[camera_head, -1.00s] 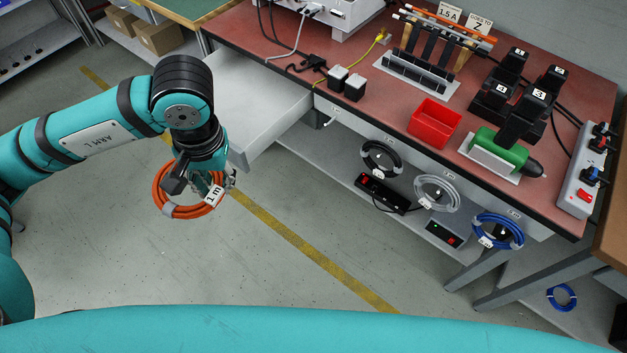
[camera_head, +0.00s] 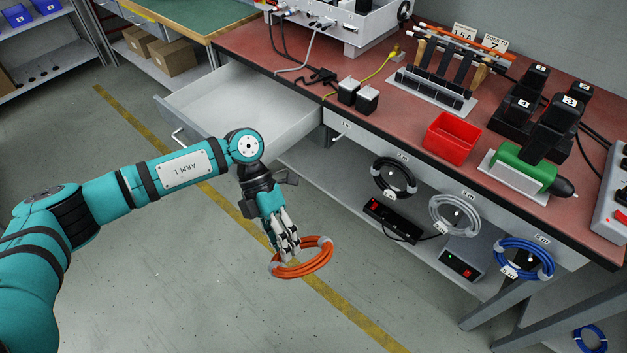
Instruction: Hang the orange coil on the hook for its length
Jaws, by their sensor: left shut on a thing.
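The orange coil (camera_head: 312,266) hangs in the air over the floor, in front of the bench. The coil's tag does not show now. A row of hooks runs along the bench's front edge. The leftmost hook (camera_head: 338,138), near the open drawer, is empty; its label is too small to read. The other hooks hold a black coil (camera_head: 380,187), a grey coil (camera_head: 433,213) and a blue coil (camera_head: 500,255). My right gripper is not in view.
The open drawer (camera_head: 204,128) sticks out left of the empty hook. Below the coils, a lower shelf carries a black power strip (camera_head: 392,220) and a grey box (camera_head: 462,263). A red bin (camera_head: 452,138) stands on the bench top. Another blue coil (camera_head: 590,339) lies low at right.

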